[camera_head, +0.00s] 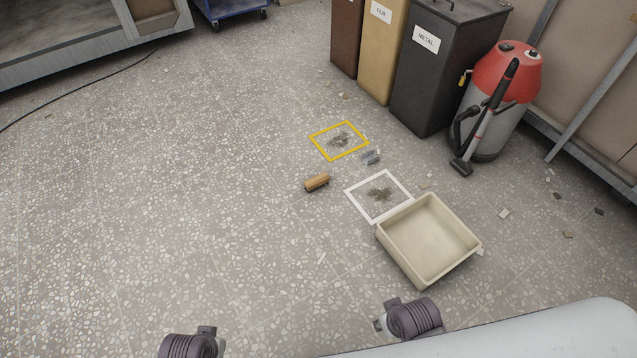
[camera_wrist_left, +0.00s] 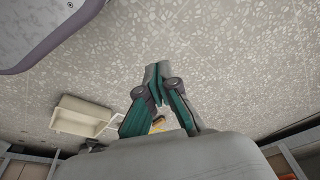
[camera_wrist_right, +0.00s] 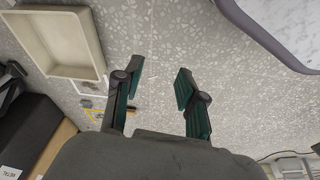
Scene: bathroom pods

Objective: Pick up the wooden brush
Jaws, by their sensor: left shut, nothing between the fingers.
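The wooden brush (camera_head: 317,182) lies on the speckled floor in the head view, left of a white floor frame (camera_head: 379,196) and below a yellow floor frame (camera_head: 339,141). It also shows small in the right wrist view (camera_wrist_right: 131,109), partly hidden behind a finger. My left gripper (camera_wrist_left: 158,74) is shut and empty, with its fingertips together. My right gripper (camera_wrist_right: 159,74) is open and empty, its fingers apart over bare floor. Both grippers are away from the brush. The head view shows only arm parts at its bottom edge, not the fingers.
A beige tray (camera_head: 428,240) stands right of the brush, beside the white frame. A small grey item (camera_head: 371,157) lies by the yellow frame. Bins (camera_head: 440,75) and a red vacuum (camera_head: 497,100) stand at the upper right. Floor left of the brush is clear.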

